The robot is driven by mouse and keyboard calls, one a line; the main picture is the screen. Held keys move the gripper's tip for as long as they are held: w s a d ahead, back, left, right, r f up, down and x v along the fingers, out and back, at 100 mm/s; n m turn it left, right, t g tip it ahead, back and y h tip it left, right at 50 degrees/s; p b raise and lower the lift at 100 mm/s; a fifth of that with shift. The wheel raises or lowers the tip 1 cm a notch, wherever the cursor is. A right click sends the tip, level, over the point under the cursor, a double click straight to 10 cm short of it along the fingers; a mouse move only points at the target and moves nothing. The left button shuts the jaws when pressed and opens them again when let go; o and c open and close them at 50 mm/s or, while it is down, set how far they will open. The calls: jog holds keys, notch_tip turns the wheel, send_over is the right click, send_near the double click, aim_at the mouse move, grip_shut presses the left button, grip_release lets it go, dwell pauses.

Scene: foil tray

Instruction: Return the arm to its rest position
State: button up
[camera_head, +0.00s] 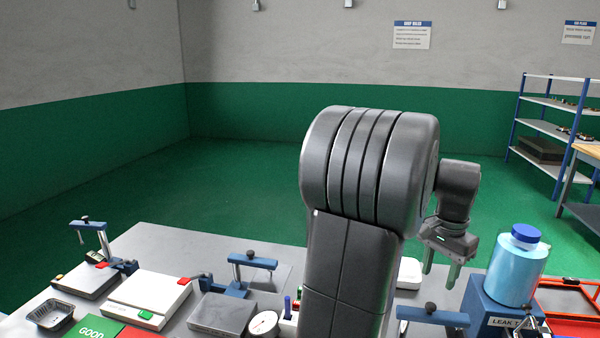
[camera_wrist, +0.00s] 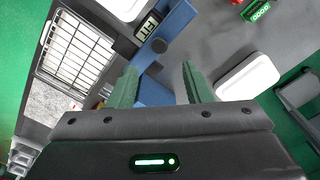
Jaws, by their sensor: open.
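My gripper (camera_head: 440,274) hangs on the right side of my arm in the head view, with its green-tipped fingers pointing down over the bench. The two fingers are apart, with nothing held between them. In the wrist view my gripper (camera_wrist: 160,72) is also open, and its fingers frame a blue fixture and grey bench top. My raised arm fills the middle of the head view and hides part of the bench behind it. A small foil tray (camera_head: 50,314) stands at the bench's left front, well away from my gripper.
A light blue jar (camera_head: 519,268) with a dark blue lid stands on a blue leak tester right of my gripper. A white rounded block (camera_wrist: 250,75) lies near the fingers. Clamp fixtures (camera_head: 250,262), a dial gauge (camera_head: 264,324) and a wire basket (camera_wrist: 78,55) crowd the bench.

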notch_tip(320, 180, up, 6)
jog(key=f, duration=0.1)
send_over(432, 303)
jog(key=f, duration=1.3)
jog(key=shift+s+a+f+p, duration=0.2)
jog(key=shift+s+p, duration=0.1)
jog(key=shift+p, duration=0.1)
jog(key=shift+s+a+r+m+b, duration=0.1)
jog(key=shift+s+m, duration=0.15)
jog(key=shift+m, duration=0.35)
jog(key=shift+s+a+f+m+b, duration=0.1)
jog(key=shift+s+m+b, duration=0.1)
jog(key=shift+m, duration=0.4)
jog(key=shift+s+a+r+m+b, duration=0.1)
jog(key=shift+s+m, duration=0.15)
jog(key=shift+m, duration=0.35)
